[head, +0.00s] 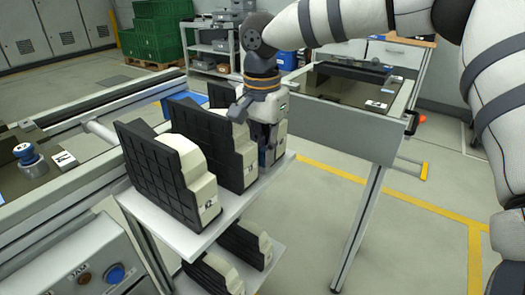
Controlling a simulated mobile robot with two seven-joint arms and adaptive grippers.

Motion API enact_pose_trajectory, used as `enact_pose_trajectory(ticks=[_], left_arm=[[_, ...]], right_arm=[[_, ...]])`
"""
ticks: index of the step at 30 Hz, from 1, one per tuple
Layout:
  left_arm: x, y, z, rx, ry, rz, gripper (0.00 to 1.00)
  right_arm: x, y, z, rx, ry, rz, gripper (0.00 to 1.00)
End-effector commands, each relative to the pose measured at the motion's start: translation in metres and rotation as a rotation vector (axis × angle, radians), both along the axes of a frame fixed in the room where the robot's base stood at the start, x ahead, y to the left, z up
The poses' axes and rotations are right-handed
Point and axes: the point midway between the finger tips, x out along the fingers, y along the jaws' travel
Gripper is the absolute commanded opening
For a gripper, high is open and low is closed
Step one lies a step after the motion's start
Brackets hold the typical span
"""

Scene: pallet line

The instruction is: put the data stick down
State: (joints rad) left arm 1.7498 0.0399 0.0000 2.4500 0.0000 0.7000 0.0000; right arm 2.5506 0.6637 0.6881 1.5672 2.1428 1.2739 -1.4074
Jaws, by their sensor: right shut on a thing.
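My right gripper (264,137) reaches down over the far right part of the cart's upper shelf (222,217), beside the cream-and-black units. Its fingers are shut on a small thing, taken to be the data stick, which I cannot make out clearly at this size. I cannot tell whether it touches the shelf or a unit. My left gripper is not in view.
Cream-and-black units (205,190) stand in a row on the upper shelf, and more (218,272) are on the lower one. A grey-framed table (345,125) is close on the right. A conveyor and button panel (80,270) flank the left.

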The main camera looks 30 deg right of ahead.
Motion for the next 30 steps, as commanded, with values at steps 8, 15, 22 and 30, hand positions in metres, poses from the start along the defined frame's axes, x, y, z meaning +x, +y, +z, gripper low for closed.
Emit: enact_pose_trajectory(ticks=[8,15,22,30], left_arm=[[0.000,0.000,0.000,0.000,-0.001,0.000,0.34],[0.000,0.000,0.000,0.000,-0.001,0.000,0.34],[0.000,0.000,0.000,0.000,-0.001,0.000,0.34],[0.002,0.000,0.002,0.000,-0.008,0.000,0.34]], right_arm=[[0.000,0.000,-0.002,0.000,-0.002,0.000,0.00],[0.000,0.000,-0.004,-0.001,-0.001,0.001,0.34],[0.000,0.000,-0.004,0.000,-0.002,0.001,0.34],[0.001,0.001,0.051,0.000,-0.008,-0.001,0.34]])
